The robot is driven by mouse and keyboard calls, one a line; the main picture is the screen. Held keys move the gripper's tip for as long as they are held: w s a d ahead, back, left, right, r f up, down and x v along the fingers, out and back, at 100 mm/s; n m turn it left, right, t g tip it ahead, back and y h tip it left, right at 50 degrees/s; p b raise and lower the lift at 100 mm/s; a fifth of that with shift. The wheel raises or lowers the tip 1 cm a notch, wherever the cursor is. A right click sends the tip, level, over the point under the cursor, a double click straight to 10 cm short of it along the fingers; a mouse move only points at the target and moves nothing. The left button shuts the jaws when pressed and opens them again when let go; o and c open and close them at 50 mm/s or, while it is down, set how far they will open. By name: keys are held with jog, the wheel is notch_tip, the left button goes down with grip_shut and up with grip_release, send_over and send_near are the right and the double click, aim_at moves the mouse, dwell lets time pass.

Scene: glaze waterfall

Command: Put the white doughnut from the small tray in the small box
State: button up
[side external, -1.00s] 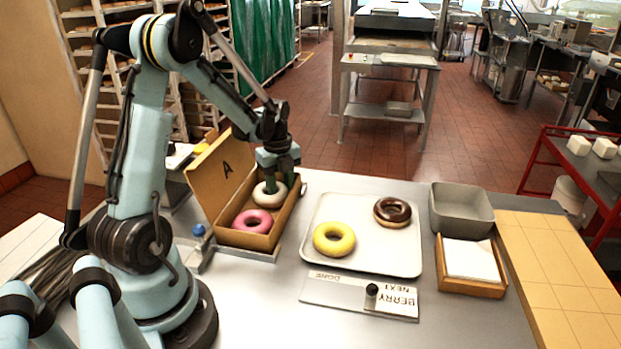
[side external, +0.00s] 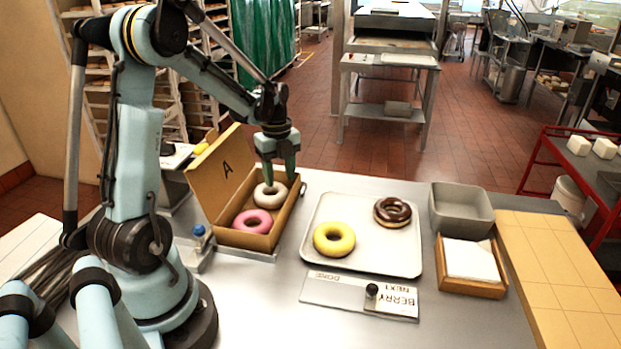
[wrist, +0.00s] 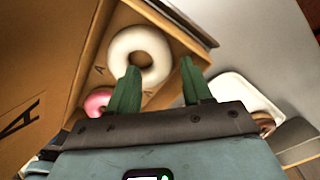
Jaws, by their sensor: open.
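The white doughnut (side external: 270,195) lies in the small box (side external: 283,229), a brown carton with an open lid marked A, behind the pink doughnut (side external: 252,222). My gripper (side external: 279,180) is open just above the white doughnut, its green fingers apart. In the wrist view the white doughnut (wrist: 141,42) shows past the fingertips (wrist: 160,70), with the pink doughnut (wrist: 98,103) partly hidden by a finger. The small tray (side external: 385,262) holds a yellow doughnut (side external: 334,239) and a chocolate doughnut (side external: 392,211).
A sliding sign plate (side external: 345,294) with a black knob lies in front of the tray. A grey bin (side external: 462,209) and a wooden holder with white paper (side external: 470,260) stand to the right. The box lid (side external: 213,178) stands up left of my gripper.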

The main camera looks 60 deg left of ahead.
jog(key=shift+d+r, duration=0.3)
jog(key=shift+r, duration=0.05)
jog(key=s+d+r+n+t, duration=0.1)
jog(key=d+r+n+t, duration=0.2)
jog(key=d+n, duration=0.6)
jog(key=s+d+r+n+t, duration=0.2)
jog(key=d+r+n+t, duration=0.2)
jog(key=d+n, duration=0.5)
jog(key=d+r, duration=0.1)
jog(key=d, duration=0.3)
jog(key=shift+s+d+r, duration=0.2)
jog(key=shift+s+d, duration=0.05)
